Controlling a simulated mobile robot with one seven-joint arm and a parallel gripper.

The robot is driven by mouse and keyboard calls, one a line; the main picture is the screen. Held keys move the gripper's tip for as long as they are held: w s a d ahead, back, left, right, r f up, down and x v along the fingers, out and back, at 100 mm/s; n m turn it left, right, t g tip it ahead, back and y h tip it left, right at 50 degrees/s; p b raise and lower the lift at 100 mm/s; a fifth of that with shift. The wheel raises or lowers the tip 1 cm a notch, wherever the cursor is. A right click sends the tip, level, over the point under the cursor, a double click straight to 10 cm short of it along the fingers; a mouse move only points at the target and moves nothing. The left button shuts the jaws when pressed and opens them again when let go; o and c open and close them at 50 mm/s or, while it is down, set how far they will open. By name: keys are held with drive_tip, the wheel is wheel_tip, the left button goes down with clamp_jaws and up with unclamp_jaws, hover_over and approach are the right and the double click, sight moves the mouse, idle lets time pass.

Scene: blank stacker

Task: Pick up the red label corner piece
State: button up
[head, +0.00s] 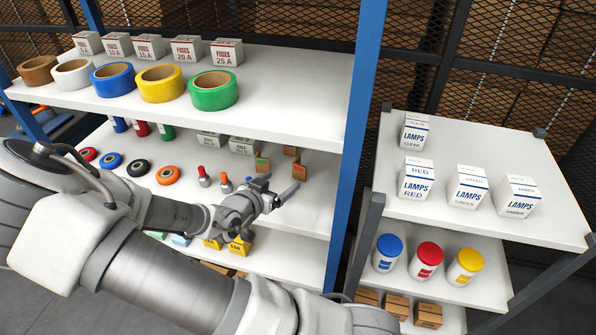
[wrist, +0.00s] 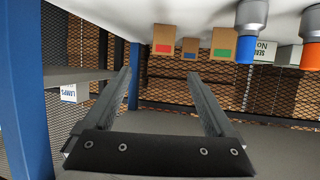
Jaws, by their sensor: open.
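The red label corner piece (head: 299,172) is a small brown block on the middle shelf of the left rack, just beyond my gripper. In the wrist view, which appears upside down, its red label (wrist: 163,48) faces me. My gripper (head: 283,182) is open and empty, low over the shelf. In the wrist view the fingers (wrist: 158,75) point toward the red piece, which shows beyond the tips, apart from them. A blue label piece (wrist: 190,48) and a green label piece (wrist: 225,43) stand beside it.
Grey pieces with coloured ends, one blue (wrist: 247,50) and one orange (wrist: 311,54), stand near the corner pieces. A blue rack post (head: 355,140) rises at the right. The upper shelf (head: 290,80) overhangs. Bare shelf (head: 305,215) lies in front.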

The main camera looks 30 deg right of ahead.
sight(299, 168)
drive_tip(key=b+x, duration=0.1)
drive_tip(key=x, duration=0.7)
drive_tip(key=shift+f, duration=0.1)
drive_tip(key=shift+a+f+x, duration=0.1)
drive_tip(key=shift+f+x, duration=0.05)
drive_tip(key=shift+x, duration=1.25)
drive_tip(key=shift+a+f+x, duration=0.1)
drive_tip(key=shift+a+x, duration=0.05)
drive_tip(key=shift+x, duration=1.25)
drive_tip(key=shift+w, duration=0.2)
drive_tip(key=c, duration=1.4)
drive_tip(key=shift+r, duration=0.15)
